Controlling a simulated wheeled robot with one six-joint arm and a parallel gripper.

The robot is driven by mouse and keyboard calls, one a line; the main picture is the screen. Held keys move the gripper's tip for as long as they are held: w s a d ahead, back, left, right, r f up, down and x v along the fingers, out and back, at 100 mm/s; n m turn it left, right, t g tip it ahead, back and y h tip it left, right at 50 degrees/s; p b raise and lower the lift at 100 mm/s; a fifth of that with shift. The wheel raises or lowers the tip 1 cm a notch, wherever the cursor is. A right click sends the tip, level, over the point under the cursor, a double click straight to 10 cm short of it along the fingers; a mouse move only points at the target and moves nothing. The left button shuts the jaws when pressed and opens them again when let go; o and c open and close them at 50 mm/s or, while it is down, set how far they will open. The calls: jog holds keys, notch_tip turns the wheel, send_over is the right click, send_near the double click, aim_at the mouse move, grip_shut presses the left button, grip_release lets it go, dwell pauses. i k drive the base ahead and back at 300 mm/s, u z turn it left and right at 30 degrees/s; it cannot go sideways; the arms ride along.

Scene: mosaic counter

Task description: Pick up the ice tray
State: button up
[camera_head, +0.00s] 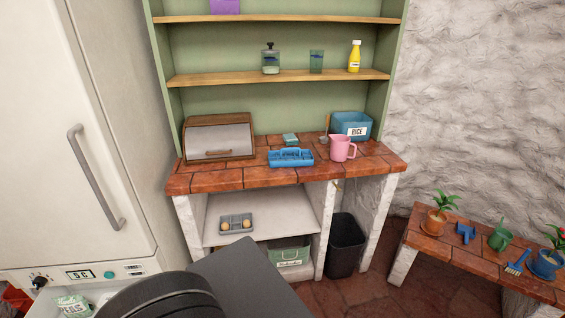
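A blue tray with small compartments (291,158), which looks like the ice tray, lies on the tiled counter (235,178) near its front edge. It sits between the wooden bread box and the pink jug. Its contents are too small to make out. My gripper is not in view. Dark parts of my own body fill the bottom middle of the picture.
Near the tray are the bread box (219,138), a small teal item (290,139), the pink jug (341,148) and the blue rice bin (350,126). Below are a grey tray (236,223) and a black bin (345,246). A fridge (95,130) stands left, a plant bench (450,250) right.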

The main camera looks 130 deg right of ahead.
aim_at(291, 157)
jog(key=z, duration=4.4)
jog(key=i, duration=0.45)
jog(key=z, duration=0.65)
jog(key=k, duration=0.55)
jog(key=z, duration=0.75)
jog(key=i, duration=0.7)
jog(key=u, duration=0.4)
jog(key=i, duration=0.95)
jog(key=u, duration=1.3)
jog(key=i, duration=0.6)
jog(key=u, duration=0.6)
